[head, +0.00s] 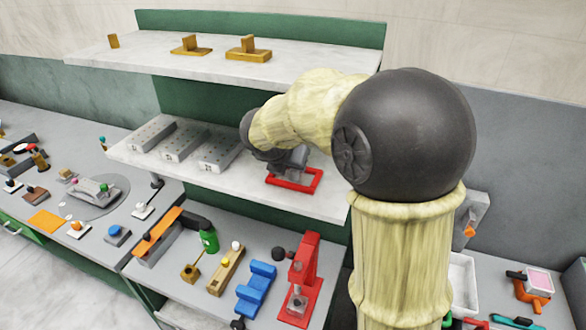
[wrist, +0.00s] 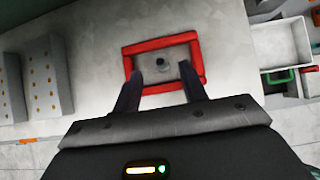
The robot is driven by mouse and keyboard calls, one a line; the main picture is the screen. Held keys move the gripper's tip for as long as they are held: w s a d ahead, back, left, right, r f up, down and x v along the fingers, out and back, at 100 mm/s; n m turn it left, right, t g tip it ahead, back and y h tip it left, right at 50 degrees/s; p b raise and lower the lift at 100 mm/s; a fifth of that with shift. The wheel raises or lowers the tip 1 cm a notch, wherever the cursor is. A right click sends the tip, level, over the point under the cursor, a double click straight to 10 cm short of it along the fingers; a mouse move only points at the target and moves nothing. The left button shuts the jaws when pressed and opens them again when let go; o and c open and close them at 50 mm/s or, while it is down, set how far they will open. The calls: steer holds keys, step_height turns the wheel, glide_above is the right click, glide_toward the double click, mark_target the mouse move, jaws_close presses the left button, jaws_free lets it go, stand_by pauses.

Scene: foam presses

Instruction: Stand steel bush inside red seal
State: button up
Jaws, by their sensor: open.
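The red seal (head: 288,186) is a rectangular frame lying flat on the middle white shelf. It also shows in the wrist view (wrist: 160,42), just beyond my fingers. A grey piece with a dark round centre (wrist: 160,62), which looks like the steel bush, is inside the red frame. Whether it rests flat on the shelf is hard to tell. My gripper (wrist: 163,82) is open, its two dark fingers apart over the near part of the frame, with nothing clearly held between them. In the head view, my gripper (head: 290,158) is low over the seal and hides its inside.
Several grey perforated blocks (head: 184,142) stand left of the seal on the same shelf. An upper shelf (head: 150,62) with brass pieces hangs above. Below are a red press (head: 303,270) and a blue block (head: 256,288). A white tray (wrist: 272,45) lies to the right.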

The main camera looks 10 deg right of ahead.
steer(key=shift+v, duration=1.1)
stand_by(1.8)
